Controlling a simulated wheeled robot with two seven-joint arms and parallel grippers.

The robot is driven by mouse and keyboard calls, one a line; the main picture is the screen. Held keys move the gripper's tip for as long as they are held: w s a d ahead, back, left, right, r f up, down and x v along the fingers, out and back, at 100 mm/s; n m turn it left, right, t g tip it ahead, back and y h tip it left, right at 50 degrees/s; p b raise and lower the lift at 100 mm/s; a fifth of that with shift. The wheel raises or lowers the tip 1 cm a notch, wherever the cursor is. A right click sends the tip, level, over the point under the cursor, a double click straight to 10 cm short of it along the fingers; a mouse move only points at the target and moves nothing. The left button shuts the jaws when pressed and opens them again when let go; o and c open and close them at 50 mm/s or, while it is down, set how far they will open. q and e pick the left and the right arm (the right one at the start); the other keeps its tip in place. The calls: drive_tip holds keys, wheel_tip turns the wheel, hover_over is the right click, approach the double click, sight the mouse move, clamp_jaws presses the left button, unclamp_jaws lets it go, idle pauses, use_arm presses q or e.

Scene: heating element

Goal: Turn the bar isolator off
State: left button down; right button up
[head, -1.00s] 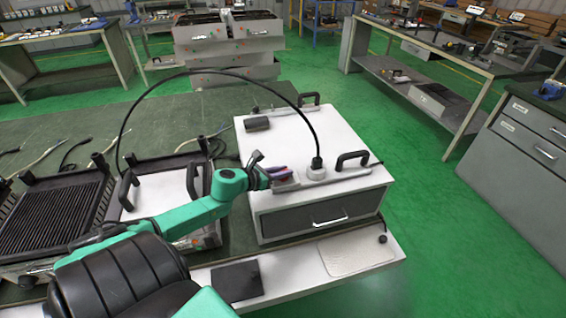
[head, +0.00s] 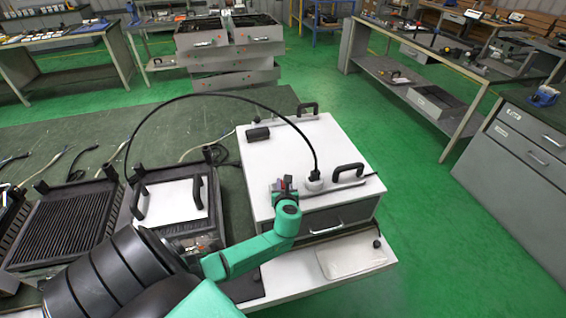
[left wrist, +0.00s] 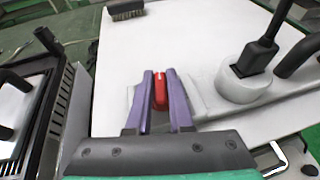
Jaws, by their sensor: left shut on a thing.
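The bar isolator is a pale strip with a round socket and black plug (left wrist: 248,72) and a red switch (left wrist: 160,90) near its left end, on top of a white box (head: 265,155). In the head view the socket (head: 314,184) shows just right of my left gripper (head: 284,186). In the left wrist view the two purple fingers (left wrist: 159,82) stand on either side of the red switch and are shut on it. The switch's lower part and the strip's left end are partly hidden by the fingers. My right gripper is not in view.
A black handle (head: 346,173) stands to the right of the socket, another (head: 307,108) at the back of the box. A black cable (head: 240,95) arches from the plug to the left. A vented unit with a white plate (head: 170,203) stands left of the box.

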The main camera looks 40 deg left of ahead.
use_arm(q)
drive_tip(key=shift+n+g+y, duration=0.9)
drive_tip(key=shift+n, duration=0.2)
drive_tip(key=c, duration=0.8)
unclamp_jaws()
drive_tip(key=b+v, duration=0.1)
drive_tip(key=v, duration=1.3)
drive_tip(key=shift+d+r, duration=0.15)
drive_tip(key=shift+d, duration=0.05)
